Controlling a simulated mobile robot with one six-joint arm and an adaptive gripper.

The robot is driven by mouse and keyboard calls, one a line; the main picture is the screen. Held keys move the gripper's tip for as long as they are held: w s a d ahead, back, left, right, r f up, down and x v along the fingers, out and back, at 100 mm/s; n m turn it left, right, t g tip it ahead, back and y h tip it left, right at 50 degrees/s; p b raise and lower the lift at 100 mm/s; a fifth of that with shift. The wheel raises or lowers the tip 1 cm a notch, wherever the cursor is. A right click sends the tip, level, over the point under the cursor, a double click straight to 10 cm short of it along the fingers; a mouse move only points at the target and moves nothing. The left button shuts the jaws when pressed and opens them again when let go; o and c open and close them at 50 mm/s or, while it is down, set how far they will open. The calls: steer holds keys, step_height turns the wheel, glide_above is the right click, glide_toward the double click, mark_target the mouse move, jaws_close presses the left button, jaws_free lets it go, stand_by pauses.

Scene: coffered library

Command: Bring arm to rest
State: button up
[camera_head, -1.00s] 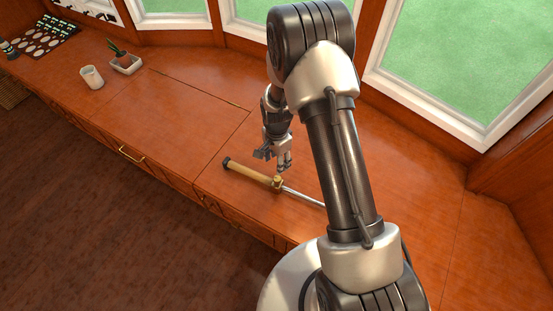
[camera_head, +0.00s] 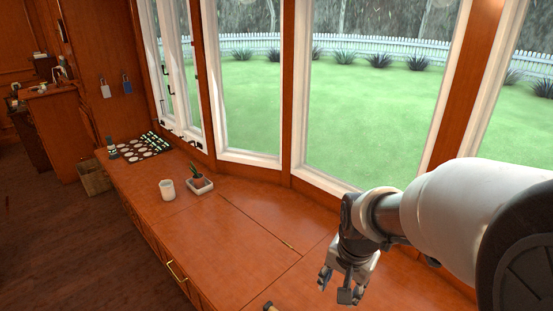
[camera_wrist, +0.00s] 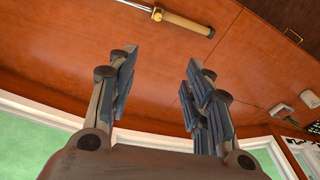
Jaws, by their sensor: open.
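My gripper (camera_head: 338,284) is open and empty above the wooden counter (camera_head: 215,230), at the lower right of the head view. In the wrist view my gripper's two fingers (camera_wrist: 160,85) stand apart with nothing between them. A tool with a tan handle and a dark end (camera_wrist: 178,18) lies on the counter, at the top of the wrist view, apart from the fingers. In the head view only a small end of it (camera_head: 269,306) shows at the bottom edge. The rest of it is out of frame there.
A dark tray with round items (camera_head: 145,148) lies farther left. Windows (camera_head: 375,90) rise behind the counter. A wicker basket (camera_head: 94,177) stands on the floor.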

steer(key=s+r+n+t, duration=0.1)
steer(key=s+r+n, duration=0.2)
steer(key=s, duration=0.6)
steer(key=s+r+n+t, duration=0.1)
steer(key=s+r+n, duration=0.3)
steer(key=s+r, duration=0.3)
steer(key=shift+s+r, duration=0.15)
steer(key=shift+s, duration=1.1)
